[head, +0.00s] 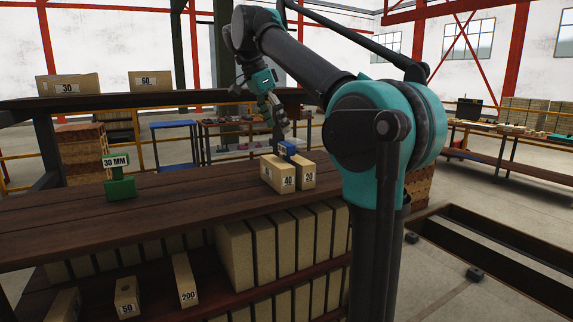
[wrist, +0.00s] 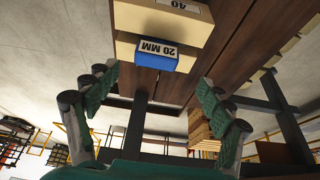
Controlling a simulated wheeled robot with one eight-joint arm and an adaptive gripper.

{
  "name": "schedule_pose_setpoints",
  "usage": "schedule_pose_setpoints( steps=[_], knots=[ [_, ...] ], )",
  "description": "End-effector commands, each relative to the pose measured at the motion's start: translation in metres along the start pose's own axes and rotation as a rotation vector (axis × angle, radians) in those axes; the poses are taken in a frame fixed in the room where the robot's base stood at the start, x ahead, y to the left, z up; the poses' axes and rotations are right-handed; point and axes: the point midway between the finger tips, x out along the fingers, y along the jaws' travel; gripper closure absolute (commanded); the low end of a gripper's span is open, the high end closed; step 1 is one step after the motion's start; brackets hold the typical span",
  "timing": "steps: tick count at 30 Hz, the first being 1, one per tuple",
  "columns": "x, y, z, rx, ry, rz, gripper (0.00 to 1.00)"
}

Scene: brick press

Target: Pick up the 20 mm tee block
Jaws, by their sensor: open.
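The 20 mm tee block is blue with a white "20 MM" label and shows upside down in the wrist view (wrist: 155,56), at the upper middle. In the head view the blue block (head: 286,148) is small and partly hidden, at the far end of the tan blocks marked 40 (head: 278,174) and 20 (head: 304,171). I cannot tell whether it rests on them or beside them. My gripper (head: 281,124) is just above and left of it in the head view. In the wrist view its green-padded fingers (wrist: 155,100) are wide apart and empty, with the blue block beyond them.
A green block marked 30 MM (head: 121,188) stands on the wooden bench top (head: 190,205), left of the tan blocks. Tall tan blocks fill the shelf below (head: 263,255). A raised shelf at the back holds boxes marked 30 (head: 68,84) and 60 (head: 150,83). The bench between is clear.

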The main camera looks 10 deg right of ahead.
Motion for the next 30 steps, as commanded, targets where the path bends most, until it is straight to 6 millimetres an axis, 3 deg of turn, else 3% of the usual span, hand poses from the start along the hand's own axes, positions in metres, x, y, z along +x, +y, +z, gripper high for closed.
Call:
schedule_pose_setpoints(
  steps=[3, 11, 21, 30],
  knots=[
    [0.018, 0.000, 0.000, 0.001, 0.000, 0.001, 0.19],
    [0.035, 0.001, 0.000, 0.000, 0.000, 0.000, 0.19],
    [0.077, 0.005, 0.002, 0.000, 0.000, 0.000, 0.19],
    [0.081, 0.005, 0.002, 0.000, 0.000, -0.001, 0.20]
  ],
)
